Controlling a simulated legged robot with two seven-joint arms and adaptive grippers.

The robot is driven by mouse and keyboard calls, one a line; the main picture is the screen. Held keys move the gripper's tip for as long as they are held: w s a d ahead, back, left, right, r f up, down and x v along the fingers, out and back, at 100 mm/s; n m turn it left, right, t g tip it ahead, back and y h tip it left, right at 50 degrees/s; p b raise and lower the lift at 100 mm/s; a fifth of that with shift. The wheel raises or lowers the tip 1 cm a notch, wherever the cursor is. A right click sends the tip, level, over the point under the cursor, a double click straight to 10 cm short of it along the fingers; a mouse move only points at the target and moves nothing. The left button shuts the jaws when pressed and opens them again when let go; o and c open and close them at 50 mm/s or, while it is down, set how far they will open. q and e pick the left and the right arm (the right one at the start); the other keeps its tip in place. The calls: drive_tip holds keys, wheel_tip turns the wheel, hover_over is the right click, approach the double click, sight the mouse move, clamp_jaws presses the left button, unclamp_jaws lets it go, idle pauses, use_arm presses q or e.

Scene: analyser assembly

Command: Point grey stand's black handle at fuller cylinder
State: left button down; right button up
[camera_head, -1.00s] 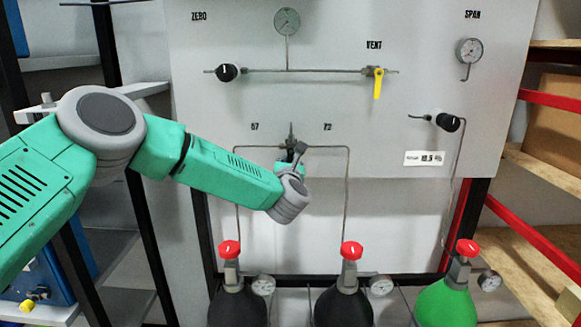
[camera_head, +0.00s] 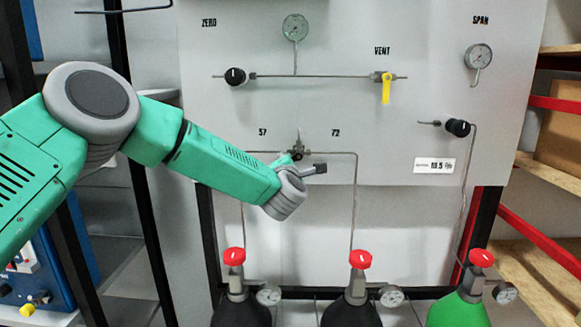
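The grey stand is a tall panel (camera_head: 330,110). A small dark valve (camera_head: 298,150) sits on its pipe between the labels 57 (camera_head: 263,132) and 72 (camera_head: 335,132). A stem of the valve points up; the wrist partly covers the area below it. Pipes run from it down to two black cylinders, the left one (camera_head: 240,313) under 57 and the right one (camera_head: 352,314) under 72. My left gripper (camera_head: 318,168) is just below and right of the valve. Its fingers are small and partly hidden, so contact and opening are unclear. My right gripper is out of view.
A green cylinder (camera_head: 458,311) stands at the right. Above are a black knob (camera_head: 235,76), a yellow vent handle (camera_head: 386,88) and two gauges. Another black knob (camera_head: 458,127) is at the right. Wooden shelves (camera_head: 545,275) stand beyond it.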

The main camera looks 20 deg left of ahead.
use_arm(q)
drive_tip(key=m, duration=0.3)
drive_tip(key=shift+s+r+p, duration=0.1)
drive_tip(key=shift+s+p, duration=0.05)
drive_tip(key=shift+p, duration=0.15)
drive_tip(key=shift+r+m, duration=0.1)
drive_tip(key=shift+m, duration=1.2)
drive_tip(key=c, duration=1.5)
unclamp_jaws()
drive_tip(key=shift+c, duration=0.2)
drive_tip(key=shift+r, duration=0.25)
drive_tip(key=v, duration=1.2)
